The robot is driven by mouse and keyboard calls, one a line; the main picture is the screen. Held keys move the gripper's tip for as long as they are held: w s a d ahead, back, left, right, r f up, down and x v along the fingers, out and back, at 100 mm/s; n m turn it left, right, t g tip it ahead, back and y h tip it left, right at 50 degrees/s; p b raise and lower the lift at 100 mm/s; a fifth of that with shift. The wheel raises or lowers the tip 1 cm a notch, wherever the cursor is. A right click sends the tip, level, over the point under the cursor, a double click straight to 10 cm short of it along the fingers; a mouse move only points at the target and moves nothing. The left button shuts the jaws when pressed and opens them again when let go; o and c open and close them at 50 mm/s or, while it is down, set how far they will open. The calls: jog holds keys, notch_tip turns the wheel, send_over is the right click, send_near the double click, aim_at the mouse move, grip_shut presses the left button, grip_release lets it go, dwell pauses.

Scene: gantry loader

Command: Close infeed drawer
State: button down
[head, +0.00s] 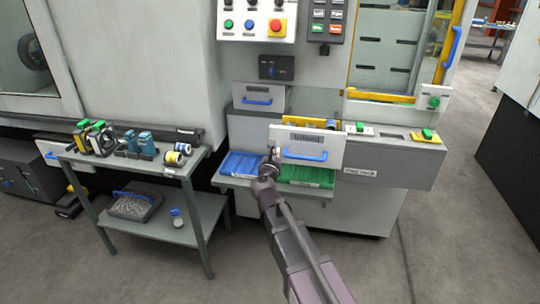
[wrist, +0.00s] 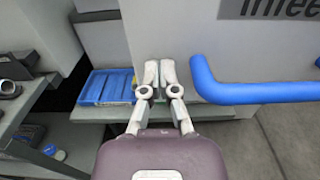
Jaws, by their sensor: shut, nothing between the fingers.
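The infeed drawer (head: 333,136) is a white front marked "Infeed" with a blue bar handle (head: 305,155). It stands out from the grey machine body, so the drawer is open. In the wrist view the drawer front (wrist: 190,30) fills the upper middle, and its blue handle (wrist: 240,92) is at the right. My gripper (head: 270,158) is at the left part of the drawer front, left of the handle. In the wrist view my gripper (wrist: 159,70) has its fingers together and empty, pointing at the white front. I cannot tell whether the fingertips touch it.
A blue tray (head: 241,165) and a green tray (head: 306,176) lie on a shelf below the drawer. A grey cart (head: 138,168) with tools stands to the left. A control panel (head: 257,20) is above. The floor in front is free.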

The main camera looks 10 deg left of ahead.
aim_at(287, 123)
jog(key=w+d, duration=0.1)
jog(key=w, duration=3.8)
jog(key=shift+w, duration=0.3)
jog(key=shift+w+d, duration=0.1)
jog(key=shift+w, duration=0.05)
jog(key=s, duration=1.5)
jog(key=shift+a, duration=0.25)
jog(key=shift+d, duration=0.1)
